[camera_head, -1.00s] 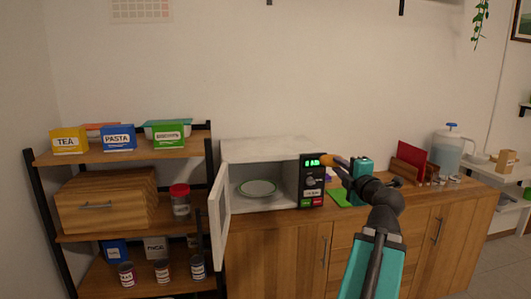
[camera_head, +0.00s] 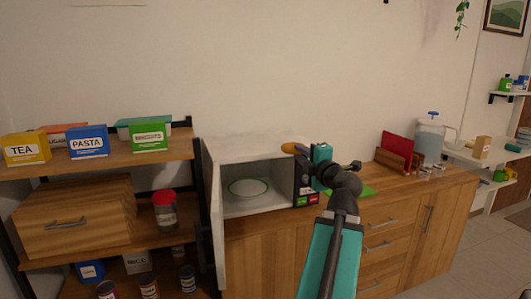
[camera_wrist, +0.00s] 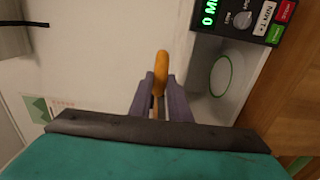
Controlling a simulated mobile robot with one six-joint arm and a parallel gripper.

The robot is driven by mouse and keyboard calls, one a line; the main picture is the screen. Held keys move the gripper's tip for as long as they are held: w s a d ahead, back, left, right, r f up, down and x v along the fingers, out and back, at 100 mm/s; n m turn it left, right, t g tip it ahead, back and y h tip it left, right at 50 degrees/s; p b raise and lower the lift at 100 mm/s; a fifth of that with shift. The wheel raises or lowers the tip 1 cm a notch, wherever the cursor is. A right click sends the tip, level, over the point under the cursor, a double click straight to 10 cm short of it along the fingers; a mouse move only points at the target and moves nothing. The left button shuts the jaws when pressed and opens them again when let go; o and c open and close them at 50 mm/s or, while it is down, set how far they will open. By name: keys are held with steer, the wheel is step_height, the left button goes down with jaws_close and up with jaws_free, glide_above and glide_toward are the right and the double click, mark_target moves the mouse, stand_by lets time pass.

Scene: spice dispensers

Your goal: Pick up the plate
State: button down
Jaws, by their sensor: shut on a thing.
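The plate (camera_head: 249,180), white with a green rim line, lies flat inside the open white microwave (camera_head: 250,150). It also shows in the wrist view, inside the microwave at right of centre (camera_wrist: 220,77). My gripper (camera_head: 304,151) is in front of the microwave's control panel, to the right of the plate and apart from it. It is shut on an orange, rounded elongated item (camera_head: 290,148), which sticks out beyond the fingers. The item also shows between the fingertips in the wrist view (camera_wrist: 161,66). I cannot tell for sure what the item is.
The microwave door (camera_head: 217,225) stands open at the left of the cavity. A shelf rack with boxes and a red-lidded jar (camera_head: 166,214) is at the left. On the wooden counter (camera_head: 385,197) are a green board (camera_head: 355,190), a red item in a wooden holder and a water dispenser (camera_head: 432,138).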

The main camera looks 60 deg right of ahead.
mark_target(295, 150)
steer(key=shift+w, duration=0.15)
steer(key=shift+x, duration=1.25)
steer(key=shift+w+r+p, duration=0.1)
steer(key=shift+w+p, duration=0.15)
steer(key=shift+p, duration=0.85)
steer(key=w+p, duration=0.1)
steer(key=p, duration=0.4)
steer(key=shift+d+p, duration=0.3)
steer(key=p, duration=0.4)
steer(key=w+p, duration=0.1)
steer(key=p, duration=0.3)
steer(key=shift+d+f+p, duration=0.2)
steer(key=shift+p, duration=0.1)
steer(key=w+a+f+p+x, duration=0.1)
steer(key=p+x, duration=0.1)
steer(key=x, duration=0.7)
steer(key=shift+w+d+f+p, duration=0.1)
steer(key=shift+w+f, duration=0.1)
steer(key=shift+f, duration=0.45)
steer(key=shift+w+d+f+p, duration=0.1)
steer(key=shift+w+f+p, duration=0.05)
steer(key=shift+f, duration=0.45)
steer(key=shift+w+d+f+p, duration=0.1)
steer(key=shift+w+f, duration=0.1)
steer(key=shift+f, duration=0.45)
